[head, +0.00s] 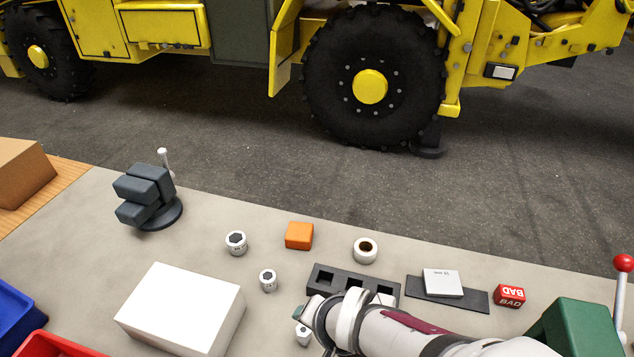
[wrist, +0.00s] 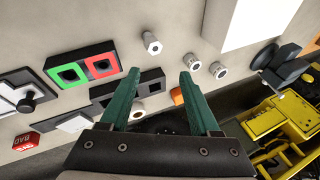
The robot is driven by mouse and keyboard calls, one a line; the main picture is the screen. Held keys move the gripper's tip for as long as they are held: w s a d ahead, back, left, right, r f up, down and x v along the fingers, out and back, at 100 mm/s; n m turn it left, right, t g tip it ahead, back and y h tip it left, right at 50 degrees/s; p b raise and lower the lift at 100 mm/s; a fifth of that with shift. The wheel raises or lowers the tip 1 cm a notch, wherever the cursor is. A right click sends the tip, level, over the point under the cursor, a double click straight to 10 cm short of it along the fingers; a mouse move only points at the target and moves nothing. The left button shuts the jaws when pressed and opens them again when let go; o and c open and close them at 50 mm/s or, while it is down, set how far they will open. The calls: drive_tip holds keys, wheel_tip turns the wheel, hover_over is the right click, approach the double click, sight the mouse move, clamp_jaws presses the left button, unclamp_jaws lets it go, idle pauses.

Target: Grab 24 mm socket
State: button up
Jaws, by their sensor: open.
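Three pale sockets with dark openings are on the grey table. One (head: 236,243) stands near the back, left of an orange block; it also shows in the wrist view (wrist: 218,70). A smaller one (head: 268,280) stands in front of it, also in the wrist view (wrist: 194,62). The third (head: 303,335) is beside my arm, also in the wrist view (wrist: 152,42). Their size marks are too small to read, so I cannot tell which is 24 mm. My gripper (wrist: 160,73) is open, with no object between its green fingers; the third socket appears just beyond the fingertips.
A white box (head: 180,310) stands left of the sockets. A black holder with square slots (head: 331,279), a tape roll (head: 365,250), the orange block (head: 299,235) and a red BAD block (head: 510,296) are to the right. A grey vise (head: 147,197) is at the back left.

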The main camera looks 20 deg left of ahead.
sight(267, 281)
drive_tip(key=s+a+f+n+t, duration=0.2)
drive_tip(key=a+f+n+t, duration=0.3)
drive_tip(key=a+f+t, duration=0.5)
drive_tip(key=shift+n+g, duration=0.3)
drive_tip(key=shift+g, duration=0.1)
drive_tip(key=x, duration=0.5)
drive_tip(key=r+x, duration=0.1)
drive_tip(key=x, duration=0.4)
drive_tip(key=a+r+x, duration=0.1)
drive_tip(key=x, duration=0.4)
drive_tip(key=shift+w+a, duration=0.15)
drive_tip(key=shift+w, duration=0.25)
drive_tip(key=shift+r, duration=0.1)
clamp_jaws()
